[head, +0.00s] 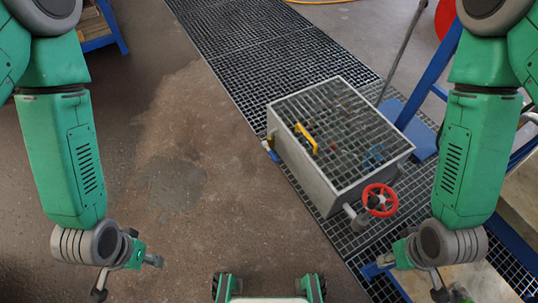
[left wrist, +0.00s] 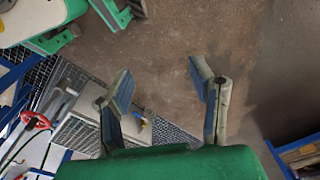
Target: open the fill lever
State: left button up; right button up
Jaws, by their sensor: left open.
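A grey box-shaped vessel (head: 320,180) with a grated top stands on the floor grating, right of centre in the head view. A small blue lever (head: 270,151) with a brassy fitting is on its left side. I cannot tell for sure which is the fill lever. My left gripper (left wrist: 160,88) is open and empty, apart from the vessel, which shows behind a finger in the left wrist view. My right gripper (head: 412,278) is low at right, its jaws unclear.
Floor grating (head: 225,50) runs along behind and under the vessel. A blue frame (head: 432,75) and a leaning grey rod (head: 402,52) stand right of the vessel. The brown floor (head: 190,140) left of the vessel is clear. A blue rack (head: 103,40) stands at the upper left.

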aim_at(271, 153)
jog(key=i+j+z, duration=0.45)
jog(key=j+z, duration=0.25)
jog(key=l, duration=0.1)
